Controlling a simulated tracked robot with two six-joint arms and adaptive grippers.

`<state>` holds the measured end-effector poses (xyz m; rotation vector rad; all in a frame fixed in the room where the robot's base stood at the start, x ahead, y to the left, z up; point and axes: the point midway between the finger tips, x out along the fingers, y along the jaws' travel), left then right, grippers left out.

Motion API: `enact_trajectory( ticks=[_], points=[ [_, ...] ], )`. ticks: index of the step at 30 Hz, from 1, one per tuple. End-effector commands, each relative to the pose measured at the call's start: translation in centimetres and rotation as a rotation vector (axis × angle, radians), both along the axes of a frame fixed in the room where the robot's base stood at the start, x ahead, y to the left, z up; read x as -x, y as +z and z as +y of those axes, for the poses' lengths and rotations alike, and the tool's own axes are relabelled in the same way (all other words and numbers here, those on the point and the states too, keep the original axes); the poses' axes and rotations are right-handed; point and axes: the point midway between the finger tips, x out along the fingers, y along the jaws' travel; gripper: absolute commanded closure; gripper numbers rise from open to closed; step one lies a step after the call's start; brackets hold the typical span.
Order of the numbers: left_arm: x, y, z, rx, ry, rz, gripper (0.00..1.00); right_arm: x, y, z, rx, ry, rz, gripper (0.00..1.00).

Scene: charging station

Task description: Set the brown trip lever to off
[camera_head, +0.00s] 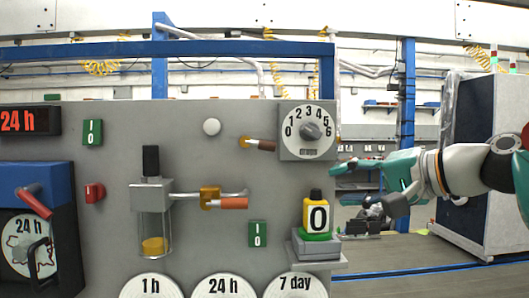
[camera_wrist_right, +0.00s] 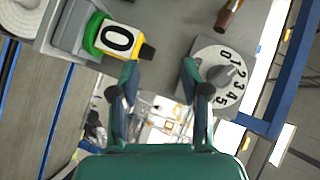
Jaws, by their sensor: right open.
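The brown trip lever (camera_head: 261,144) sits on the upper right of the grey panel, left of the numbered dial. Its brass pivot is at the left end, and its brown handle points right and slightly down. In the right wrist view the lever (camera_wrist_right: 228,15) shows at the top edge, partly cut off. My right gripper (camera_head: 358,183) is open and empty, just right of the panel's right edge and apart from the lever. Its two green fingers (camera_wrist_right: 160,78) stand spread in the wrist view with nothing between them. My left gripper is not in view.
The numbered dial (camera_head: 311,131) lies between the lever and my right gripper. A yellow-black block marked 0 (camera_head: 317,213) stands on a small ledge below. An orange-handled lever (camera_head: 234,203) sits lower left. A dark cabinet (camera_head: 488,140) stands at right.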

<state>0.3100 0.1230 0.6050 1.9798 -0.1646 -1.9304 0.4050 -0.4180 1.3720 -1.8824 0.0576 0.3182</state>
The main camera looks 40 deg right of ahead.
Motion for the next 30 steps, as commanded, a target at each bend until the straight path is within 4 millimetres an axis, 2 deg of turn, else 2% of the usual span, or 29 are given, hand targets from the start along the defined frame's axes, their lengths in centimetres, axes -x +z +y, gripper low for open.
enact_trajectory(
  ticks=[3,6,9,14,20,30],
  points=[
    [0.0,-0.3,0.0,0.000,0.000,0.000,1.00,0.4,3.2,1.5,-0.295,-0.003,-0.076,0.54],
    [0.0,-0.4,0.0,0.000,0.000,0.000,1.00,0.8,5.0,2.3,-0.467,0.007,-0.106,0.54],
    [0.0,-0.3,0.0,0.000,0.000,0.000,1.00,0.9,6.0,2.7,-0.563,0.015,-0.119,0.54],
    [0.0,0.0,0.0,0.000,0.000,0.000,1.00,0.0,6.4,3.1,-0.602,0.020,-0.121,0.54],
    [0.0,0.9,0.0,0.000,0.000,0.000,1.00,-3.1,6.4,3.8,-0.601,0.022,-0.119,0.54],
    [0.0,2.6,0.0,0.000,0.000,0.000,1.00,-10.3,6.2,5.5,-0.598,0.021,-0.117,0.54]
  ],
)
